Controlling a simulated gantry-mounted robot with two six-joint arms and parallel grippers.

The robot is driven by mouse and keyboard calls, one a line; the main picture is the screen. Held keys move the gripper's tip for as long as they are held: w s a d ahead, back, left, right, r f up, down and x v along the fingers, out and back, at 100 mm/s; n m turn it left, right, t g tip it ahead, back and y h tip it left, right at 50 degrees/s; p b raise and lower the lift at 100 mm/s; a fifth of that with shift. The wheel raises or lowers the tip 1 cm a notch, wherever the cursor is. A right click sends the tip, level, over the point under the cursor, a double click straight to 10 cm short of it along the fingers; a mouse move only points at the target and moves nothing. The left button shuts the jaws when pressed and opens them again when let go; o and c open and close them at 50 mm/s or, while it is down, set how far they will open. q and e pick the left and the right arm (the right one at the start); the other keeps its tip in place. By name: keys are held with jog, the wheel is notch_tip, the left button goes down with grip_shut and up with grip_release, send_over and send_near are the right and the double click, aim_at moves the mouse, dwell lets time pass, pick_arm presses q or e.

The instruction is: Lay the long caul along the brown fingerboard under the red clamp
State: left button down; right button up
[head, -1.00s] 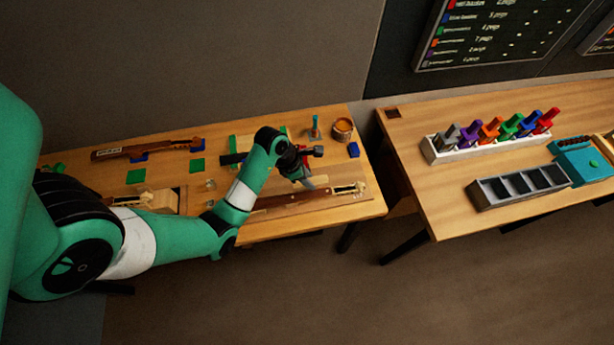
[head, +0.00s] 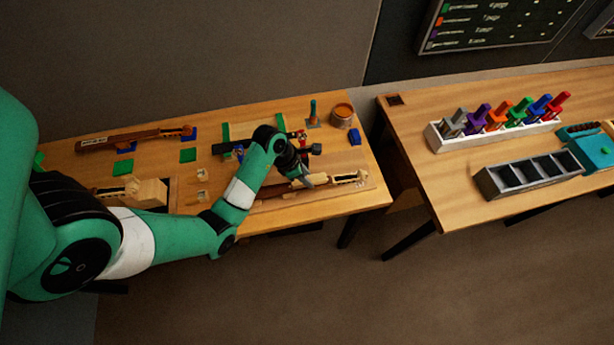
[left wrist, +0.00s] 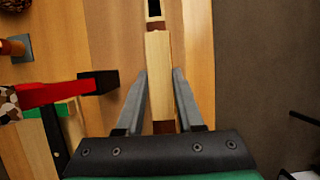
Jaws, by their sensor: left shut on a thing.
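The long caul (left wrist: 159,78) is a pale wooden strip. In the left wrist view it lies lengthwise between the fingers of my left gripper (left wrist: 161,75), which is shut on it. The brown fingerboard (left wrist: 163,127) shows beneath and past the caul, lined up with it; whether they touch I cannot tell. In the head view my left gripper (head: 308,183) is low over the instrument neck. The red clamp (left wrist: 48,93), with a black end, is left of the caul in the wrist view, its end apart from the caul. My right gripper is out of view.
A pale scroll (head: 347,178) is at the neck's right end. Another brown neck (head: 120,141) lies at the back left. A second bench holds a rack of coloured clamps (head: 490,130).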

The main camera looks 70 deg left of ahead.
pick_arm(q)
jog(key=shift+c, duration=2.3)
grip_release()
jog(key=shift+r, duration=0.1)
jog(key=p+v, duration=0.5)
jog(key=v, duration=0.6)
jog(key=shift+r, duration=0.2)
jog(key=shift+s+d, duration=0.1)
